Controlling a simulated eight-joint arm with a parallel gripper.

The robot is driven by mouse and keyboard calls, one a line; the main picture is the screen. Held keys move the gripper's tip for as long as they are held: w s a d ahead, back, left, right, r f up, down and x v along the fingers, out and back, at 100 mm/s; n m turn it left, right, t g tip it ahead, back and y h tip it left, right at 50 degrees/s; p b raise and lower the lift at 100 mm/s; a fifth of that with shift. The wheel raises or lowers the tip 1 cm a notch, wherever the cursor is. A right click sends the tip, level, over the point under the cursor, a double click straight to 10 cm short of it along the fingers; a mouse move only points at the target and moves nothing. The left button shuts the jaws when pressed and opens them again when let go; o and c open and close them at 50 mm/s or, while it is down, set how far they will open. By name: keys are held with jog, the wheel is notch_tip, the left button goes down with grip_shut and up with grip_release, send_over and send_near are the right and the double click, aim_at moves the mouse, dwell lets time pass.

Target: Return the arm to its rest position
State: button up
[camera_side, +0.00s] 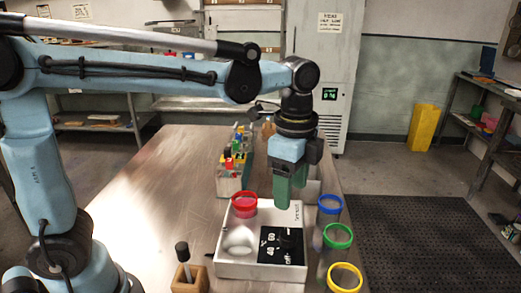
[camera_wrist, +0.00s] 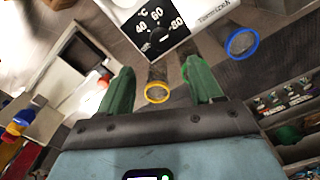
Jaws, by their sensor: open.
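My gripper (camera_side: 284,203) hangs pointing down over the right half of the white heater box, its green fingers apart in the wrist view (camera_wrist: 158,73) with nothing held between them. The box (camera_side: 232,268) has a black dial panel (camera_side: 268,248) marked with temperatures; the panel also shows in the wrist view (camera_wrist: 140,17). A red-rimmed bucket (camera_side: 245,209) sits at the box's back left, beside an empty round well (camera_side: 239,244). The arm is bent and reaches out over the table.
Blue-rimmed (camera_side: 330,205), green-rimmed (camera_side: 337,237) and yellow-rimmed (camera_side: 345,277) buckets stand along the box's right side. A wooden holder (camera_side: 188,281) with a black-topped tool is front left. A rack (camera_side: 229,184) of coloured items stands behind. The table's left (camera_side: 160,190) is clear.

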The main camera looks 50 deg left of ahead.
jog(key=shift+r, duration=0.4)
jog(key=s+a+f+n+t, duration=0.5)
jog(key=a+n, duration=0.6)
jog(key=n, duration=0.3)
jog(key=shift+s+t, duration=0.7)
jog(key=shift+t, duration=0.4)
